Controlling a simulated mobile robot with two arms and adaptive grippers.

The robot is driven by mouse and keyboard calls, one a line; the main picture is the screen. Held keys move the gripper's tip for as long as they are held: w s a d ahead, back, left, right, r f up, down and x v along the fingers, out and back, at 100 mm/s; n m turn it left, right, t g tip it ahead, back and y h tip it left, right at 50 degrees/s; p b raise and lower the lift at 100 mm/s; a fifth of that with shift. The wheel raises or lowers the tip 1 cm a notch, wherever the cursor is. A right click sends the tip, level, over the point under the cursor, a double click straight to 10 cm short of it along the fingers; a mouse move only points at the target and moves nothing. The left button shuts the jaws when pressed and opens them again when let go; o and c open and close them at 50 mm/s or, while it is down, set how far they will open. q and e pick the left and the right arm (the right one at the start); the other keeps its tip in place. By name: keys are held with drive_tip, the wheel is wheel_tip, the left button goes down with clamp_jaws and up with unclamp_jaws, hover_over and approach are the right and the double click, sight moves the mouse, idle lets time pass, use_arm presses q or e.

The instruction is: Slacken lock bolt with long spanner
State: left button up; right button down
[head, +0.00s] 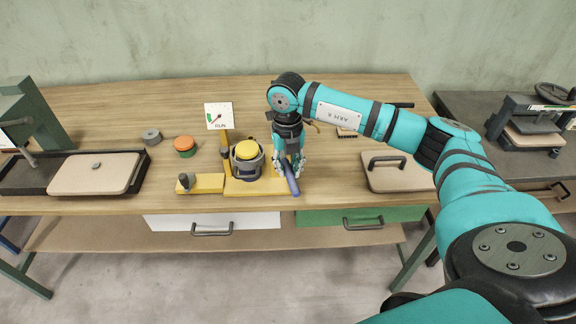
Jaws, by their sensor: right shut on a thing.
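My right gripper (287,164) points down at the front of the wooden table. It is shut on a slim blue handle (292,182), apparently the long spanner, which sticks out toward the table's front edge. Just left of it a grey round fixture with a yellow cap (247,152) stands on a yellow base (247,187). A yellow arm with a grey knob (185,181) extends left from this base. I cannot make out the lock bolt; the spanner's head is hidden by the gripper. My left gripper is not in view.
An orange-topped green tin (185,146) and a grey ring (151,136) lie to the left. A tray with a board (95,174) is at far left; a handled board (398,175) lies right. The table's back is mostly clear.

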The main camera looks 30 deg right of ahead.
drive_tip(key=shift+f+b, duration=0.9)
drive_tip(key=shift+f, duration=0.2)
idle(0.5)
